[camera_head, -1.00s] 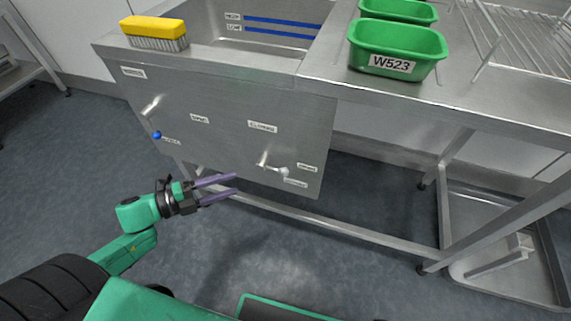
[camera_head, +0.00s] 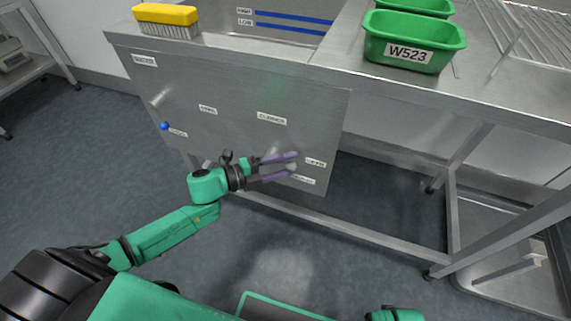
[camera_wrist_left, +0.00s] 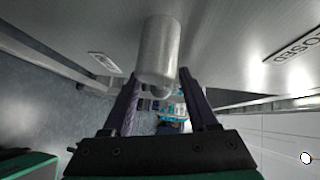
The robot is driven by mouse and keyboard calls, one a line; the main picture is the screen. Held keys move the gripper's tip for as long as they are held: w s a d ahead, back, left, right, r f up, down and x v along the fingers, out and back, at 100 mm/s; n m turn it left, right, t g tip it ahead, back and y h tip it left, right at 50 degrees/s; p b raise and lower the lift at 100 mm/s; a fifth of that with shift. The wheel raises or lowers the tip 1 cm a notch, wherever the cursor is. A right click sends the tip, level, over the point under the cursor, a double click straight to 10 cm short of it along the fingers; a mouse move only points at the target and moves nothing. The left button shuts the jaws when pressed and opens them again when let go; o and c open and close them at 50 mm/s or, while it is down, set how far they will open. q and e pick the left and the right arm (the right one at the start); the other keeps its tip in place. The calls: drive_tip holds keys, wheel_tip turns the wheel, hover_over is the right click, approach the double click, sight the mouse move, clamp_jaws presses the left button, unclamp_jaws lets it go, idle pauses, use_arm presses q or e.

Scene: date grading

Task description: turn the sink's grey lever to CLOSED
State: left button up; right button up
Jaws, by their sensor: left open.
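The sink's grey lever shows its pale end (camera_head: 291,167) in the head view, low on the steel front panel; my left gripper hides most of it. The lever points right, toward the small label at the panel's right edge and away from the CLOSED label (camera_head: 271,118) above. My left gripper (camera_head: 294,164) is open, its purple fingers on either side of the lever's end. In the left wrist view the grey cylindrical lever part (camera_wrist_left: 158,50) stands between and beyond the fingertips (camera_wrist_left: 160,78). Contact cannot be told.
A second lever with a blue knob (camera_head: 164,126) is on the panel's left. A yellow brush (camera_head: 166,17) and a green W523 bin (camera_head: 414,46) stand on the sink top. A table rail (camera_head: 300,219) runs below the panel. The floor in front is clear.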

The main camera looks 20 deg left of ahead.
use_arm(q)
clamp_jaws()
idle(1.3)
